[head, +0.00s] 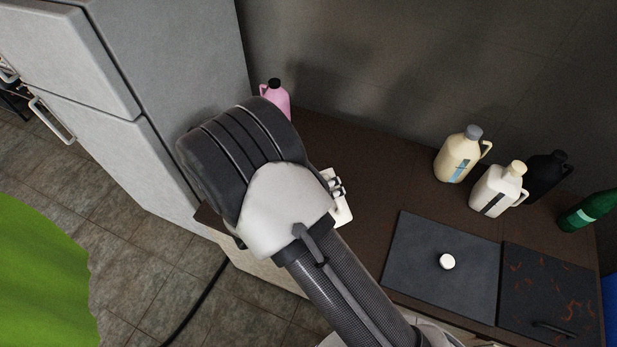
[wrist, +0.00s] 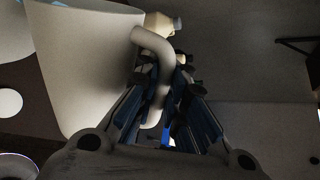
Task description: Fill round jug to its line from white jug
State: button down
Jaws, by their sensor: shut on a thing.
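My gripper (wrist: 165,115) is shut on the curved handle of a large pale jug (wrist: 85,65), which I take to be the white jug, in the wrist view. In the head view my own arm hides most of the gripper and jug; only a small white part (head: 343,212) shows beside the wrist. The jug's mouth and level are not visible. I cannot pick out the round jug for sure. A pale rounded surface (wrist: 14,32) shows at the top left of the wrist view, and a round rim (wrist: 17,167) at the bottom left. No fill line shows.
A white round cap (head: 447,261) lies on a dark mat (head: 410,245). A pink jug (head: 280,98) stands behind my arm, near the fridge (head: 180,70).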

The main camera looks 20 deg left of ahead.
jog(key=shift+w+a+r+n+p, duration=0.45)
jog(key=shift+r+p, duration=0.1)
jog(key=shift+p, duration=0.35)
dwell(1.0)
jog(key=shift+s, duration=0.1)
